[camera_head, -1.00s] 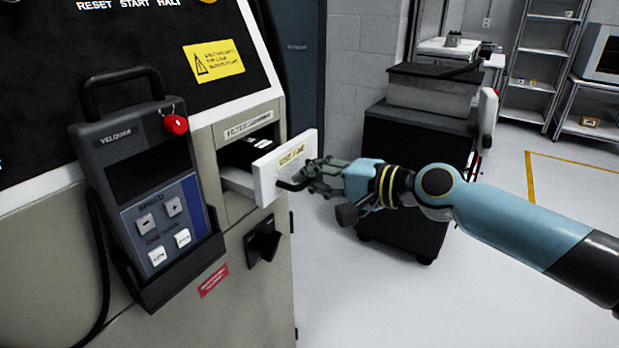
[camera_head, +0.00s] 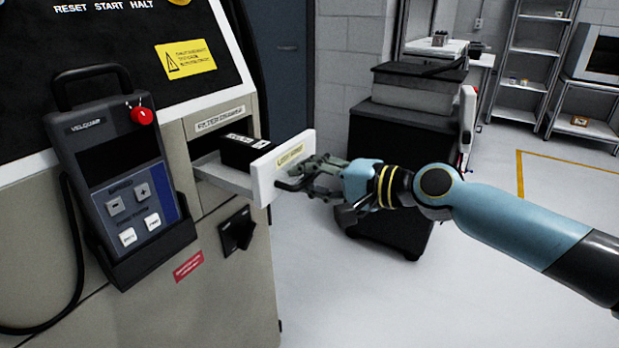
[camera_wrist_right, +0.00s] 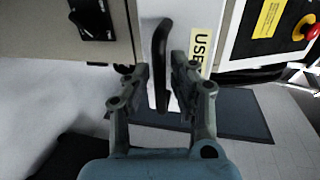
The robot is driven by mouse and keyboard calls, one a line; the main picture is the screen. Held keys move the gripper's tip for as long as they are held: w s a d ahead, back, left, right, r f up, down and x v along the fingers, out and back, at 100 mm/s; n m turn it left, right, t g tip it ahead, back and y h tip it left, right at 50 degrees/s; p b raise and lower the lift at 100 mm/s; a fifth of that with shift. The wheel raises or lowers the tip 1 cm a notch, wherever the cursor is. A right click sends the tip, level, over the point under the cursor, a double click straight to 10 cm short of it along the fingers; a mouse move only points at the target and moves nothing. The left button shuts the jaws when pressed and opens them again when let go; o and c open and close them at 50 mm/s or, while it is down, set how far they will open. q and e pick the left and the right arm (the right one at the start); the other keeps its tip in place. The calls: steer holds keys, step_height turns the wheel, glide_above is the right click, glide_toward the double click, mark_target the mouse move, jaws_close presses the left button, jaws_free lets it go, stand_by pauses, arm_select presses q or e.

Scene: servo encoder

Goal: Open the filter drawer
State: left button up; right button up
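The filter drawer (camera_head: 222,174) is pulled part way out of the cabinet, and its white front panel (camera_head: 264,183) stands clear of the opening. A black block with a pale label (camera_head: 245,150) lies in the drawer. My right gripper (camera_head: 296,178) is at the drawer front with its fingers closed in around the dark handle (camera_wrist_right: 161,60). In the right wrist view the handle bar runs between the two fingers (camera_wrist_right: 162,85); close contact is hard to make out. My left gripper is out of view.
A pendant (camera_head: 115,165) with a red button hangs on the cabinet left of the drawer. A black knob (camera_head: 237,232) sits below the drawer. A dark cart (camera_head: 400,145) stands behind my right arm. The floor in front is clear.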

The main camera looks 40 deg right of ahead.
steer(key=shift+o, duration=0.6)
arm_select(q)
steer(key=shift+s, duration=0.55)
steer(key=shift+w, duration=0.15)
arm_select(e)
steer(key=v, duration=0.7)
steer(key=shift+s, duration=0.25)
steer(key=shift+d, duration=0.1)
